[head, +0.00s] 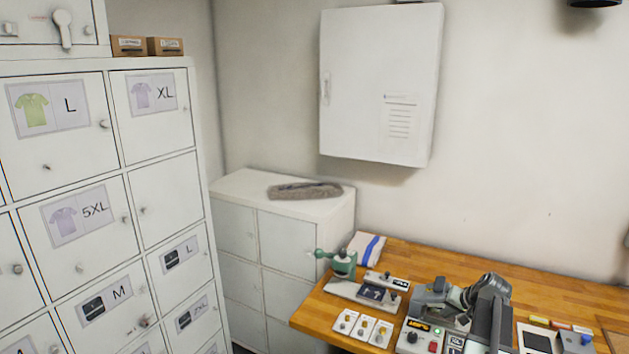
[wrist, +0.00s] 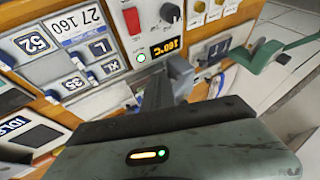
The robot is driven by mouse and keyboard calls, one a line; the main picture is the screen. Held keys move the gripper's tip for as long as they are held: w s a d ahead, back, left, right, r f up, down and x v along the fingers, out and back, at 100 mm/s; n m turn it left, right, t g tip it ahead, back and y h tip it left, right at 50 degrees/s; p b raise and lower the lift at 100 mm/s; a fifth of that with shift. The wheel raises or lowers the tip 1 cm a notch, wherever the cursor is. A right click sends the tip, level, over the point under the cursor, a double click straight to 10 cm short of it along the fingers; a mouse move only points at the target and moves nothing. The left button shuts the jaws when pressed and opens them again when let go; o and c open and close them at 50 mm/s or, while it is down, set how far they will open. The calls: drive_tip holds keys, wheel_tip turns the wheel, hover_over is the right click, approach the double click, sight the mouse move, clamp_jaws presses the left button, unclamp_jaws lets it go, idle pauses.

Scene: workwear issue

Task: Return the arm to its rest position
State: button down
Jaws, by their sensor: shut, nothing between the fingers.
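My gripper (head: 468,298) is in the lower right of the head view, low over the wooden workbench (head: 545,285). My dark arm rises beside it from the bottom edge. In the wrist view, the grey gripper (wrist: 175,82) reaches up from a grey-green housing with a lit orange and green light. Its fingers are shut and I see nothing held. The gripper is close to a grey machine (wrist: 165,22) with a red button and a 160°C display; I cannot tell if they touch. The arm is bent, and its lower part is outside the view.
White lockers (head: 80,170) with shirt and size labels stand at the left. A low white cabinet (head: 240,188) bears a grey folded item (head: 305,191). A green press (head: 343,264) and small button boxes (head: 363,327) crowd the bench. A wall cabinet (head: 375,90) hangs above.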

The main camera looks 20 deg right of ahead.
drive_tip(key=w+a+f+n+y, duration=0.1)
drive_tip(key=w+a, duration=0.3)
drive_tip(key=a, duration=0.3)
drive_tip(key=w+a+f+n+g+b, duration=0.1)
drive_tip(key=w+a+n, duration=0.15)
drive_tip(key=a, duration=0.45)
drive_tip(key=w+a+f+n+y, duration=0.1)
drive_tip(key=w+a, duration=0.3)
drive_tip(key=a, duration=0.4)
drive_tip(key=w+a+f+n+g+b, duration=0.15)
drive_tip(key=a+n, duration=0.25)
drive_tip(key=a, duration=1.6)
drive_tip(key=s+a+f+n+g, duration=0.25)
drive_tip(key=s+a, duration=0.45)
drive_tip(key=a, duration=0.5)
drive_tip(key=shift+m+g+h, duration=0.6)
drive_tip(key=shift+g+h, duration=0.2)
drive_tip(key=shift+g, duration=0.1)
drive_tip(key=s, duration=0.1)
drive_tip(key=s+d, duration=0.1)
drive_tip(key=s, duration=0.1)
drive_tip(key=s+d, duration=0.1)
drive_tip(key=shift+s+d+f+b, duration=0.25)
drive_tip(key=shift+s+f+b, duration=0.05)
